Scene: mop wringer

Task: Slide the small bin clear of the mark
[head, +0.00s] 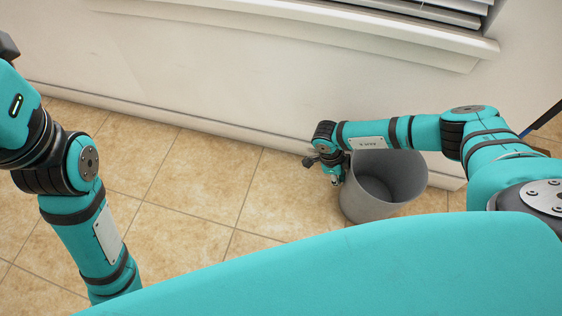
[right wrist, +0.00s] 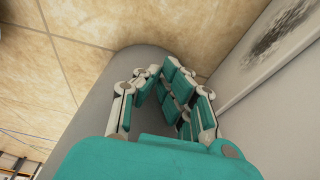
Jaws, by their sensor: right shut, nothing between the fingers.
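The small grey bin (head: 382,204) stands upright on the tiled floor near the wall, its open top facing up and looking empty. In the right wrist view the bin's grey side (right wrist: 98,110) fills the area left of and behind the fingers. A dark smudged mark (right wrist: 278,32) shows on the white wall there; it cannot be seen in the head view. My right gripper (head: 335,179) is low at the bin's left side, between it and the wall. It is shut and empty (right wrist: 158,75); whether it touches the bin is unclear. My left gripper is out of view.
The white wall (head: 200,70) with its baseboard (head: 150,117) runs behind the bin. A window sill and blinds (head: 400,25) are above. Beige tiled floor (head: 190,190) is clear left of the bin.

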